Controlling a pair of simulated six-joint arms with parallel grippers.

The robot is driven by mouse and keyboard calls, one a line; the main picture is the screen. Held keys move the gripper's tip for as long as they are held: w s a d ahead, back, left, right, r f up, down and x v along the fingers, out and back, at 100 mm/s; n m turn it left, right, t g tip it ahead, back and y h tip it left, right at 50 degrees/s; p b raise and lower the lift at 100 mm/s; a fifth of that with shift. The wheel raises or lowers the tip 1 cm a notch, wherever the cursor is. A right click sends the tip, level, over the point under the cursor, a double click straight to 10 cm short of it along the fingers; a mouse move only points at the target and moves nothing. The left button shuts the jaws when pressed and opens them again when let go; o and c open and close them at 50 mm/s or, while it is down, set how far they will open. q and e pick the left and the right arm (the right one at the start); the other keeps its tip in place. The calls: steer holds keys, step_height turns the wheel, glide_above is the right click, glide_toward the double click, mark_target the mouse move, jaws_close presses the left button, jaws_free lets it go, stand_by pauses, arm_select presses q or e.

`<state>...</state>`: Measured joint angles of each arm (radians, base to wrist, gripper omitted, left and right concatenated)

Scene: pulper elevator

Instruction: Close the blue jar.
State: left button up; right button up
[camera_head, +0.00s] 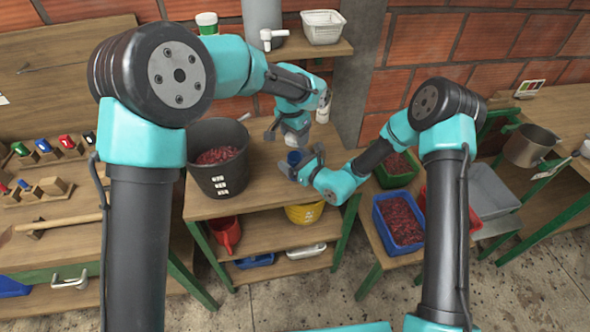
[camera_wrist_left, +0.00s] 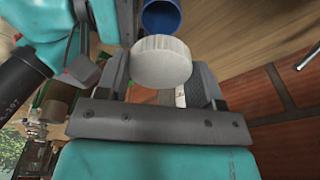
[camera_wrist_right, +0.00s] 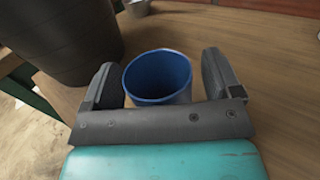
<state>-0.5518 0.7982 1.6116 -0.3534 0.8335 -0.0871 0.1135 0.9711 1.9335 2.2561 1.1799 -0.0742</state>
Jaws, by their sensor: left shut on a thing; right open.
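The blue jar (camera_wrist_right: 158,78) stands upright and lidless on the wooden table, between the spread fingers of my right gripper (camera_wrist_right: 162,85), which is open around it. In the head view the jar (camera_head: 294,158) shows as a small blue shape between the two grippers. My left gripper (camera_wrist_left: 160,72) is shut on a white round ribbed lid (camera_wrist_left: 161,61). In the left wrist view the jar's open rim (camera_wrist_left: 162,17) appears just beyond the lid, apart from it. In the head view my left gripper (camera_head: 284,134) is above and slightly left of the jar, and the lid is hidden.
A large dark bucket (camera_head: 217,178) of red cherries stands left of the jar. A blue crate (camera_head: 402,224) and a green crate (camera_head: 396,173) lie to the right. A small metal cup (camera_wrist_right: 138,8) is beyond the jar.

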steer(key=c, duration=1.4)
arm_select(q)
steer(key=shift+f, duration=2.5)
steer(key=shift+f, duration=0.1)
